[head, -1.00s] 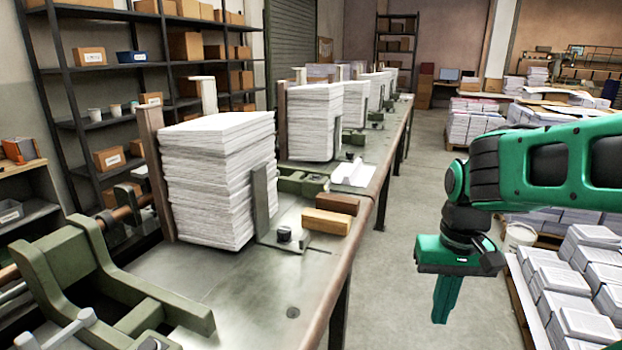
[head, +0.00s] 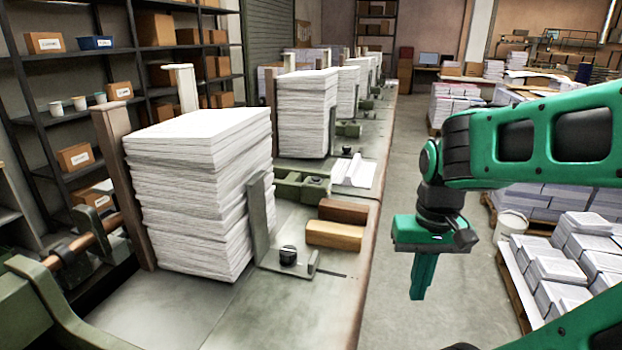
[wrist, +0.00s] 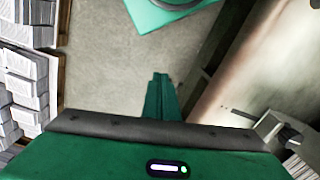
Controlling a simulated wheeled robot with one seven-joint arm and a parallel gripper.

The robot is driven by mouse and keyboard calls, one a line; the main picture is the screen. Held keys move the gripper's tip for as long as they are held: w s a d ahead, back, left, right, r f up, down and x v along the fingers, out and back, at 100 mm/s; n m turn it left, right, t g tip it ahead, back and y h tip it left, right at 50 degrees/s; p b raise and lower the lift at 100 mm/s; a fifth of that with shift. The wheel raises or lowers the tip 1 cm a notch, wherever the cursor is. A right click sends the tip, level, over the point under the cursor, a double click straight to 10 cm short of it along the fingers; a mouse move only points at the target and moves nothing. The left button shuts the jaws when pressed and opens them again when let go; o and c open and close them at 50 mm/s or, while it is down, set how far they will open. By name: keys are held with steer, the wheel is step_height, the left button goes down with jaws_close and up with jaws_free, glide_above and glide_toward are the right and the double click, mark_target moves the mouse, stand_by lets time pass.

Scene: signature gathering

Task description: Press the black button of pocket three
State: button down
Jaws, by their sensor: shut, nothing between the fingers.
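A long grey-green table (head: 205,318) carries a row of pockets with tall white paper stacks. A round black button (head: 288,255) sits on the table beside the nearest stack (head: 195,190). A second black button (head: 347,150) is by the stack behind it. Farther buttons are too small to tell apart, and I see no pocket numbers, so I cannot tell which is pocket three. My green gripper (head: 420,290) is shut and empty, pointing down over the aisle, to the right of the table edge and apart from both buttons. Its fingers also show in the wrist view (wrist: 160,95).
Two wooden blocks (head: 337,234) lie near the table's right edge. Shelves (head: 75,120) line the left wall. The aisle floor (head: 400,180) between is clear.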

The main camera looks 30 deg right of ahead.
step_height(320, 180, up, 19)
steer(key=n+t+y, duration=0.1)
steer(key=t+y, duration=0.2)
steer(key=t, duration=0.6)
glide_above(319, 179)
steer(key=shift+d+r, duration=0.1)
steer(key=shift+r, duration=0.05)
steer(key=shift+f, duration=4.4)
steer(key=shift+f, duration=0.2)
steer(key=shift+f, duration=0.15)
